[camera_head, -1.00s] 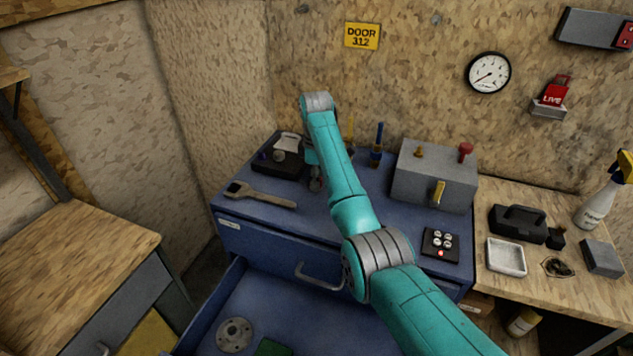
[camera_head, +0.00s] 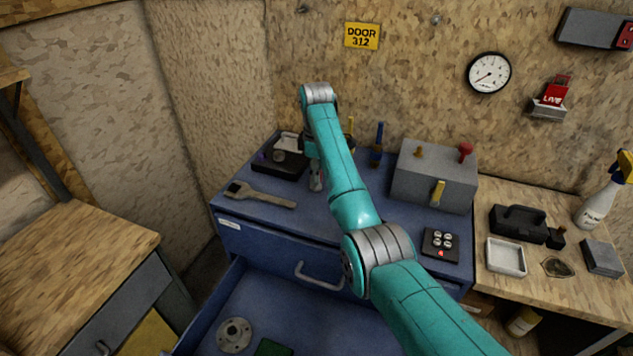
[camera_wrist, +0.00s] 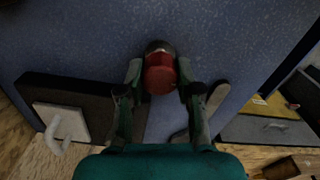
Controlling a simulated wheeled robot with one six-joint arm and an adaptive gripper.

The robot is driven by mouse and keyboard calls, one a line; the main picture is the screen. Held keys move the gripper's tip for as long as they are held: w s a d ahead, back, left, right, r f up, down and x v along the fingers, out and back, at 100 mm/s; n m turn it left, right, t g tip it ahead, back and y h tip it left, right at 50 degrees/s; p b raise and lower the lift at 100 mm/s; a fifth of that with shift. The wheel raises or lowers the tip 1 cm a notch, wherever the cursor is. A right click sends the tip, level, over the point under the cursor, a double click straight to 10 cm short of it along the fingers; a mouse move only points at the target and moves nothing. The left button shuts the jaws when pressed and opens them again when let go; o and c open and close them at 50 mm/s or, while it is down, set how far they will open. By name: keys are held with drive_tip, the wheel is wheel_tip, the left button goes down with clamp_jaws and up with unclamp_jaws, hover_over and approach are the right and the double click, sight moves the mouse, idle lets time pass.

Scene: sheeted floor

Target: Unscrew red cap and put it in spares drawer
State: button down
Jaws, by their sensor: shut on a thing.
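In the wrist view, the red cap (camera_wrist: 159,76) sits between the fingertips of my gripper (camera_wrist: 160,80), which is shut on it. A dark grey rounded piece (camera_wrist: 158,47) shows just beyond the cap; I cannot tell whether the two are still joined. In the head view my arm hides the cap and most of the gripper. A small grey upright thing (camera_head: 316,180) shows beside the arm on the blue cabinet top (camera_head: 330,215). An open blue drawer (camera_head: 285,310) lies below, holding a grey flanged disc (camera_head: 235,335) and a green item (camera_head: 273,348). I cannot read its label.
A wrench (camera_head: 262,196) and a black tray (camera_head: 280,165) lie left of my arm. A grey box with levers (camera_head: 432,180) and a black button pad (camera_head: 440,244) stand right. A wooden bench (camera_head: 70,240) is at left.

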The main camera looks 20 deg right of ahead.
drive_tip(key=shift+r, duration=1.4)
